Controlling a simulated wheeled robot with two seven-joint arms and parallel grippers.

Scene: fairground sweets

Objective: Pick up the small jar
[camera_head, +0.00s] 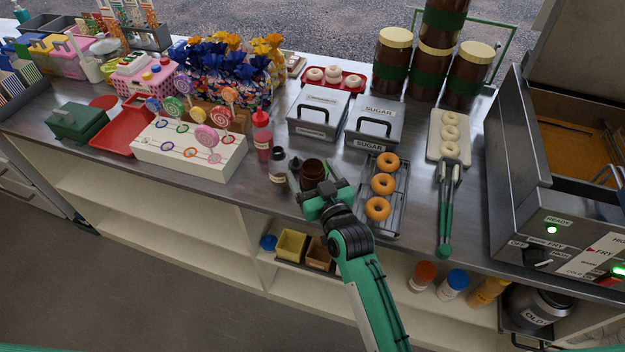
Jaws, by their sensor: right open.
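A small dark brown jar (312,170) stands on the steel counter near its front edge. My right gripper (314,177) is open at this jar, with one finger to its left and one to its right. The gripper body hides the jar's lower front, and I cannot tell whether the fingers touch it. Just left of the gripper stands a small bottle with a dark cap and a pale label (278,168). My left gripper is not in view.
A rack of doughnuts (396,212) lies close on the right. A red bottle (262,137) and a white lollipop stand (172,158) are on the left. Large brown jars (393,66) stand at the back. The fryer (540,205) is far right.

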